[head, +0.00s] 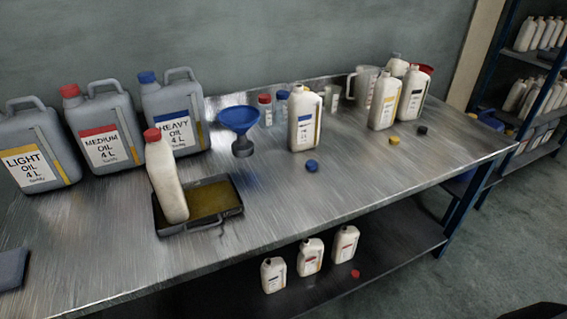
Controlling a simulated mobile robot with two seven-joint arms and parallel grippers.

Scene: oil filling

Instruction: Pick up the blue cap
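A small blue cap (312,166) lies on the metal table, just in front of an uncapped white bottle (304,122). Nothing covers the cap in the head view. A blue cap also sits on the grey heavy oil canister (171,112) at the left back. Neither of my grippers shows in this view.
A blue funnel (239,119) stands left of the bottle. A red-capped white bottle (166,178) leans in a black oil tray (237,211). A yellow cap (394,140) and a black cap (422,130) lie to the right. The table in front of the blue cap is clear.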

